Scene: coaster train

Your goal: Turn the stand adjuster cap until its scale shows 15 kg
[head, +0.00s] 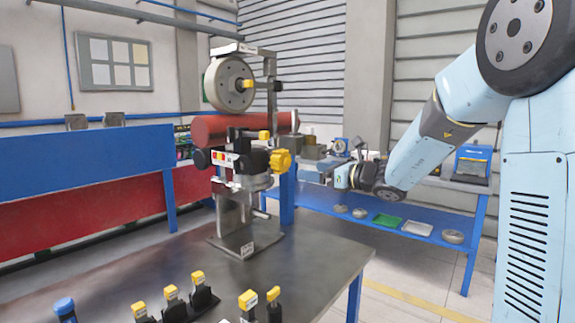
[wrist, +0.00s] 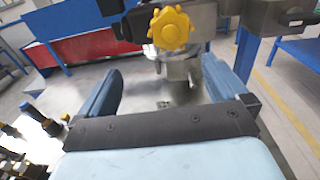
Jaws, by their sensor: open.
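The stand (head: 232,205) rises from a dark plate on the table and carries a large grey wheel, a red cylinder and several yellow parts. A yellow lobed knob (head: 281,160) sits on its right side and also shows at the top of the wrist view (wrist: 171,28). I cannot tell which part is the adjuster cap, and no scale reading is legible. My gripper (wrist: 161,68) is open and empty, its two blue fingers apart, with the lower stand seen between them. In the head view my gripper (head: 322,168) is right of the knob, apart from it.
Several yellow-capped black pieces (head: 171,300) and a blue-capped one (head: 65,309) stand along the front of the dark table (head: 300,262). A blue bench (head: 450,225) with small trays stands behind right. A blue and red partition (head: 80,185) is at left.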

